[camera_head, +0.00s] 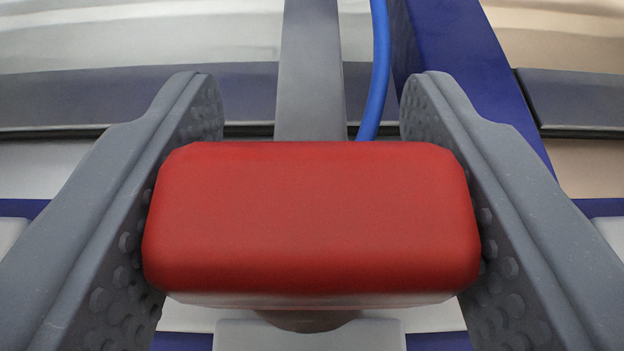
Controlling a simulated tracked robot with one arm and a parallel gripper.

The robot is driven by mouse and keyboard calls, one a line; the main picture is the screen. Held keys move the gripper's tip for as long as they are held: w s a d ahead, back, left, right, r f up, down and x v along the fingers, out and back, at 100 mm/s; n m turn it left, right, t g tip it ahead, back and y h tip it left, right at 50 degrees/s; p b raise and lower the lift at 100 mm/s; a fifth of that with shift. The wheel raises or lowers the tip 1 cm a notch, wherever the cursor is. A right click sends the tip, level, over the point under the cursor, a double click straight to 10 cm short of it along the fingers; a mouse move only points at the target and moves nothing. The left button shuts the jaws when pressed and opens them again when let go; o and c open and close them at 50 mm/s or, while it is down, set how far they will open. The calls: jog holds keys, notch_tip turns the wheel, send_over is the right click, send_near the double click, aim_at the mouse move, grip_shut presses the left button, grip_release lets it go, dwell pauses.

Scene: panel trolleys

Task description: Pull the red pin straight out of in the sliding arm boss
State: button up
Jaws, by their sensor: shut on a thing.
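The red pin (311,222) shows as a large red block-shaped head with rounded edges, in the lower middle of the head camera view. My gripper (312,105) has one grey, dimpled finger on each side of the red head. The fingers are shut on its left and right ends. A short rounded piece shows just below the head. The pin's shaft and the hole in the sliding arm boss are hidden behind the head, so I cannot tell how deep the pin sits.
A grey upright bar (311,70) stands behind the pin. A blue hose (379,70) curves down beside it. A dark blue post (465,70) slants behind the right finger. Pale panels (140,35) fill the background, and a light grey block (245,335) lies below the pin.

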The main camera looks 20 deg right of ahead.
notch_tip(320, 180, up, 10)
jog(key=shift+p, duration=0.3)
jog(key=shift+r+p, duration=0.35)
jog(key=shift+r, duration=0.8)
dwell(0.6)
notch_tip(320, 180, up, 9)
jog(key=p, duration=0.2)
dwell(1.6)
jog(key=shift+w+f, duration=0.1)
jog(key=s+a+f, duration=0.3)
jog(key=a+f, duration=0.3)
jog(key=a, duration=0.3)
jog(key=s+a+f, duration=0.3)
jog(key=a+f, duration=0.3)
jog(key=a, duration=0.4)
jog(key=shift+a, duration=0.25)
